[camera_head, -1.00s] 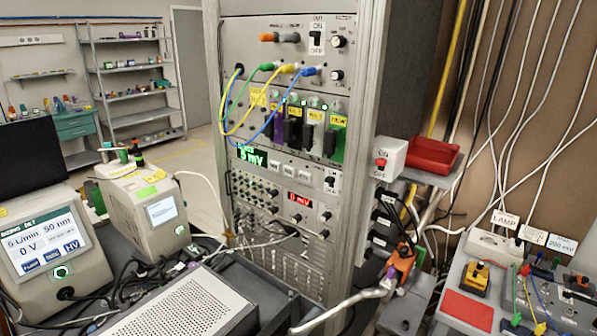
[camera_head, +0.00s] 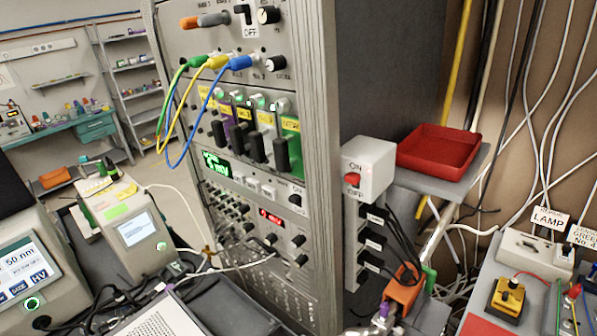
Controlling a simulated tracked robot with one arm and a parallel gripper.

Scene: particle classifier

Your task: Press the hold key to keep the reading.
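The instrument rack (camera_head: 322,150) stands left of centre. On its front is a green-lit display (camera_head: 216,164) ending in "mV", its digits hard to read. A row of small pale keys (camera_head: 260,187) sits right of that display. Their labels are too small to read, so I cannot tell which is the hold key. A red-lit display (camera_head: 270,219) is lower on the rack. My gripper is not in view, and nothing is seen touching the keys.
Yellow, green and blue cables (camera_head: 178,110) loop in front of the rack, above the display. A white ON/OFF box (camera_head: 367,170) with a red switch is on the rack's right side. A red tray (camera_head: 440,148) sits beyond it. Beige instruments (camera_head: 140,225) and cables crowd the lower left.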

